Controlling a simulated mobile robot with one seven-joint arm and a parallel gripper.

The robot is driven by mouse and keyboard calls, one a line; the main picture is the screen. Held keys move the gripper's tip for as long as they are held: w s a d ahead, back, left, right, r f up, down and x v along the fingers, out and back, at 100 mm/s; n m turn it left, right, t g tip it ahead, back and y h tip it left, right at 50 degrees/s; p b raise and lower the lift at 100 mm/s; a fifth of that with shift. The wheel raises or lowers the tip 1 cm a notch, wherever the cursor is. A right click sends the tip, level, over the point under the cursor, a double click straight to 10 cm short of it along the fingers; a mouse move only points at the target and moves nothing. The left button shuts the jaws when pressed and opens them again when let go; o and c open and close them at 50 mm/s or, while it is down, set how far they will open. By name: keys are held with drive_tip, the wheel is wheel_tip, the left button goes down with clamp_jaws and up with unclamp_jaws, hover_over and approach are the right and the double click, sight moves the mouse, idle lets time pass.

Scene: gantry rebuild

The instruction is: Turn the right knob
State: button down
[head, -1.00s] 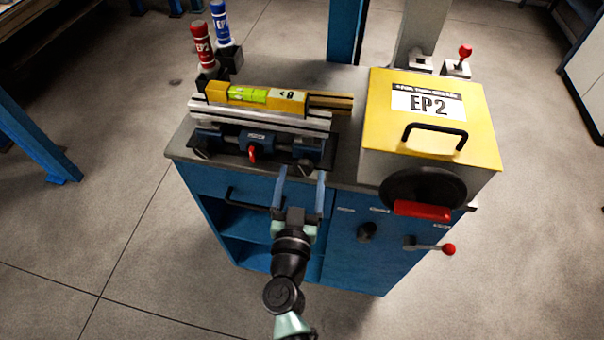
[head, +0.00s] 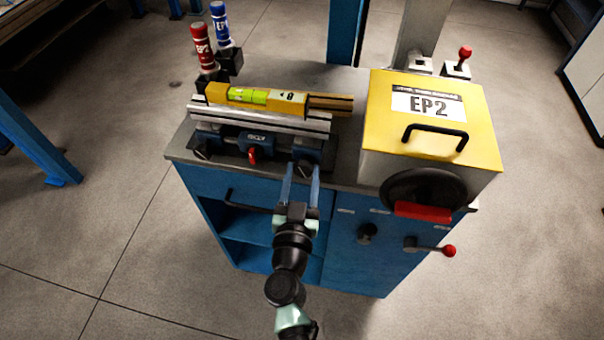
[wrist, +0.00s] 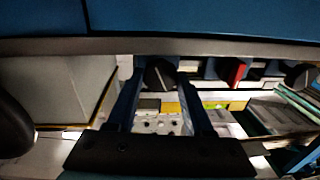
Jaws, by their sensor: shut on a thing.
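The right knob (head: 305,167) is a dark knob at the right end of the blue fixture's front, under a silver rail. A matching left knob (head: 202,152) sits at the other end, with a red lever (head: 253,154) between them. My gripper (head: 303,174) reaches up from the front, a finger on each side of the right knob, shut on it. In the wrist view, the right knob (wrist: 160,75) shows between the fingertips of my gripper (wrist: 161,82); the left knob (wrist: 301,76) is at far right. The knob's exact turn angle is hard to tell.
A yellow-lidded EP2 box (head: 380,110) with a black handwheel (head: 400,190) stands right of the fixture. A yellow level (head: 290,97) lies on the rail. Red (head: 202,45) and blue (head: 220,22) bottles stand behind left. A red-ended lever (head: 430,248) juts from the blue cabinet (head: 345,260).

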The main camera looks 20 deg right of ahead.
drive_tip(key=shift+m, duration=0.3)
drive_tip(key=shift+a+m+b, duration=0.1)
drive_tip(key=shift+m+b, duration=0.2)
drive_tip(key=shift+m, duration=2.5)
drive_tip(key=shift+c, duration=1.6)
unclamp_jaws()
drive_tip(key=shift+f, duration=0.1)
